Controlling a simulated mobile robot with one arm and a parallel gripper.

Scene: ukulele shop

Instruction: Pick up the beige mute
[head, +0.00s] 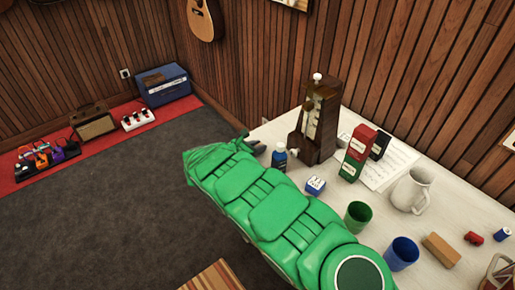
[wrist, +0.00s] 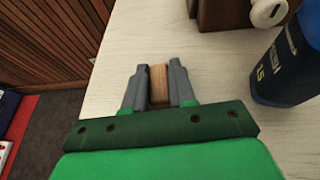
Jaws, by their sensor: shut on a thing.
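My gripper (wrist: 160,72) is shut on the beige mute (wrist: 159,86), a small tan block between the two grey fingers in the wrist view. The fingers touch it on both sides. It is over the pale table top near its left edge; I cannot tell whether it is lifted or still rests on the table. In the head view my green arm reaches to the far left corner of the table and hides most of the gripper, and I cannot make out the mute there.
A dark wooden metronome (head: 315,120) and a blue bottle (head: 279,155) stand close to my gripper; the bottle (wrist: 285,65) is at right in the wrist view. Red box (head: 358,150), white jug (head: 411,190), green cup (head: 357,217), blue cup (head: 401,253) and tan block (head: 441,248) stand further right.

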